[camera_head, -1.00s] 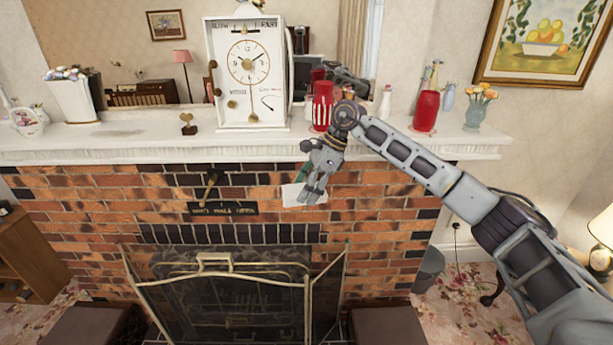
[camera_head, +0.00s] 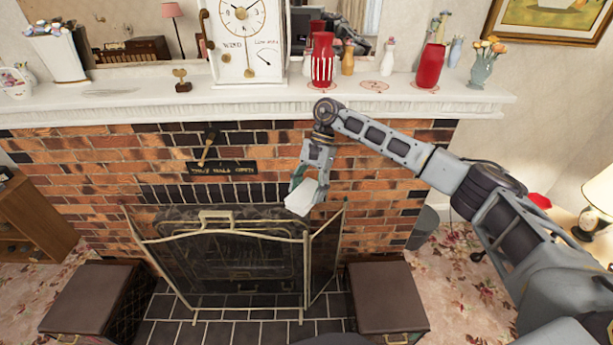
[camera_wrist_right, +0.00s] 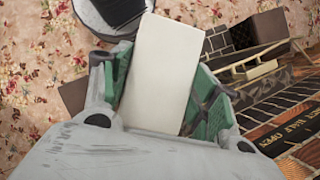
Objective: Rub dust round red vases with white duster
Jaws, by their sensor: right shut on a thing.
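My right gripper (camera_head: 312,180) points down in front of the brick face, below the mantel edge. It is shut on a white duster (camera_head: 301,199), a flat block that also fills the middle of the right wrist view (camera_wrist_right: 163,70), between the green-lined fingers. A red vase with white stripes (camera_head: 322,62) stands upright on the mantel right of the clock. A plain red vase (camera_head: 431,66) stands farther right. Reddish ring marks lie at both vase bases, with another mark (camera_head: 374,86) between them. The duster is apart from the mantel. My left gripper is out of view.
The white mantel (camera_head: 420,108) has a projecting front edge above my gripper. A white clock (camera_head: 245,45), a small brown bottle (camera_head: 348,60), a white figurine (camera_head: 387,58) and a flower vase (camera_head: 482,68) stand on it. A fire screen (camera_head: 225,260) stands below.

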